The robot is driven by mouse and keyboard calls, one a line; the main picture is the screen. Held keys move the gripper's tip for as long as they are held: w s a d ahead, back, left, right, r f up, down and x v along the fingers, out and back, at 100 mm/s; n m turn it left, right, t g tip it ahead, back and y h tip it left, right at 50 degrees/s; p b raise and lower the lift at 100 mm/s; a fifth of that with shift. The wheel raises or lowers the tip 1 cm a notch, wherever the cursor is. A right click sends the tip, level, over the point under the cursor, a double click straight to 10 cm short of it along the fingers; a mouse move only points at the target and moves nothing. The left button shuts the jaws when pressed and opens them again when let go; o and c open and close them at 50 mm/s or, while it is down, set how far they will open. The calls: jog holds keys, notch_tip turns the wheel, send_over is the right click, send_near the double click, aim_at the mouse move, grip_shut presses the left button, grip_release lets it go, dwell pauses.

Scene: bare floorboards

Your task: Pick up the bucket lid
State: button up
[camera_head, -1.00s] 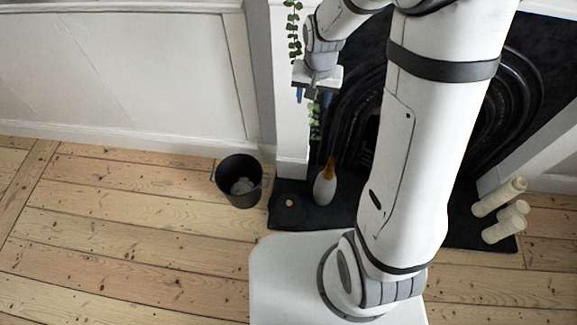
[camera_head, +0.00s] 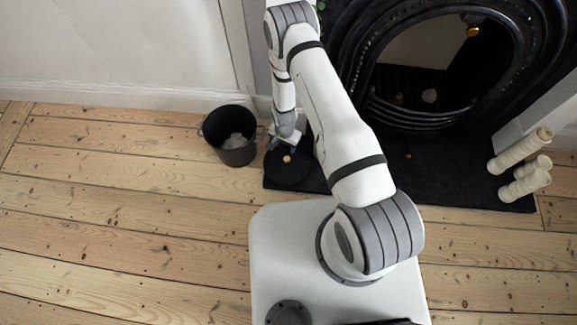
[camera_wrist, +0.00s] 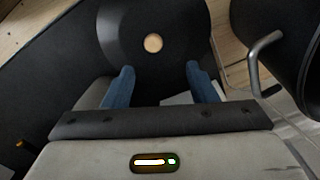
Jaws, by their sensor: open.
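The bucket lid is a dark round disc (camera_head: 283,172) with a small pale wooden knob. It lies on the black hearth slab, just right of the bucket (camera_head: 243,156). In the wrist view the lid (camera_wrist: 182,22) is ahead of the fingers, with its knob near the middle. My gripper (camera_head: 284,146) is low over the far side of the lid. In the wrist view my gripper (camera_wrist: 158,75) has its two blue fingers apart, with nothing between them. The knob lies just beyond the fingertips.
The black bucket, with grey contents and a metal handle (camera_wrist: 262,48), stands close beside the lid. A black fireplace (camera_head: 440,60) is behind. Floorboards at the left are clear.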

aim_at(287, 158)
jog(key=f+b, duration=0.1)
jog(key=f, duration=0.2)
jog(key=f+b, duration=0.1)
jog(key=f, duration=0.2)
jog(key=s+f+b, duration=0.1)
jog(key=f+b, duration=0.1)
jog(key=f, duration=0.1)
jog(key=shift+d+f, duration=0.15)
jog(key=shift+d, duration=0.2)
jog(key=shift+c, duration=0.5)
grip_shut()
